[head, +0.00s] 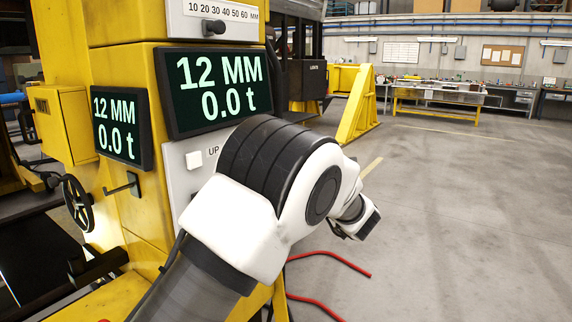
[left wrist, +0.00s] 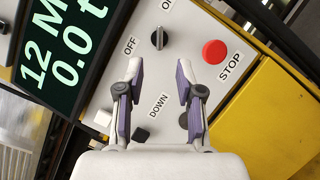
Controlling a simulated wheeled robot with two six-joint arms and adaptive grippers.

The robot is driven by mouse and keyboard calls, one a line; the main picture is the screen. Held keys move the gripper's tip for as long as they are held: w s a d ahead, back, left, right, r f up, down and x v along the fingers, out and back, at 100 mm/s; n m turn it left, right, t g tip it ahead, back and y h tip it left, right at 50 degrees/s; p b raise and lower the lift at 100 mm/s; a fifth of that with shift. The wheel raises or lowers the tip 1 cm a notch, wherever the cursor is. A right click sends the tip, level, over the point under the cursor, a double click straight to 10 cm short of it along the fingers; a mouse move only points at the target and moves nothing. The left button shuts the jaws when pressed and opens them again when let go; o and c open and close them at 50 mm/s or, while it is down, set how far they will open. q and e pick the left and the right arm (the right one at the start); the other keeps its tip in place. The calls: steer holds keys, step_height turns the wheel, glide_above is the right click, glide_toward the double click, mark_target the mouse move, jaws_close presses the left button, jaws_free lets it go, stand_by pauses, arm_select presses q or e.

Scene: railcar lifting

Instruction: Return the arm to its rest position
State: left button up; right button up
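My left arm (head: 255,215) rises from the bottom of the head view in front of the yellow lifting column (head: 125,30), covering part of its grey control panel (head: 178,180). My left gripper is not discernible in the head view. In the left wrist view my left gripper (left wrist: 158,64) is open, with two purple-padded fingers apart and nothing between them. It is in front of the panel, which shows a black selector knob (left wrist: 160,40), a red STOP button (left wrist: 214,51), a white button (left wrist: 103,118) and a black button (left wrist: 141,133) near DOWN. My right gripper is in neither view.
The large display (head: 218,87) and side display (head: 121,126) read 12 MM and 0.0 t. A black handwheel (head: 77,203) is at the left. Red hoses (head: 335,262) lie on the floor. Open floor (head: 470,220) lies to the right, with workbenches (head: 437,97) beyond.

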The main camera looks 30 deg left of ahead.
arm_select(q)
steer(key=s+a+f+m+h+p, duration=0.1)
steer(key=s+f+m+h, duration=0.3)
steer(key=f, duration=0.8)
steer(key=s+a+f+m+t+h, duration=0.15)
steer(key=f+m, duration=0.45)
steer(key=f, duration=0.7)
steer(key=s+a+f+m+g+h+p, duration=0.15)
steer(key=s+f+m, duration=0.3)
steer(key=f, duration=0.75)
steer(key=s+d+f+m+g+h, duration=0.25)
steer(key=s+f+m, duration=0.25)
steer(key=s+f, duration=0.25)
steer(key=s+d+f+m+g+h, duration=0.1)
steer(key=s+d+f+m+h, duration=0.35)
steer(key=s, duration=0.45)
steer(key=s+d+f+m+g+h, duration=0.1)
steer(key=s+d+m+g+h, duration=0.1)
steer(key=s+m, duration=0.4)
steer(key=s+d+f+m+g+h, duration=0.1)
steer(key=s+d+m+g+h, duration=0.1)
steer(key=s+m, duration=0.4)
steer(key=s+d+g, duration=0.1)
steer(key=s+d, duration=0.1)
steer(key=s, duration=0.1)
steer(key=shift+s+f+h, duration=0.15)
steer(key=shift+s+h, duration=0.15)
steer(key=shift+s, duration=0.1)
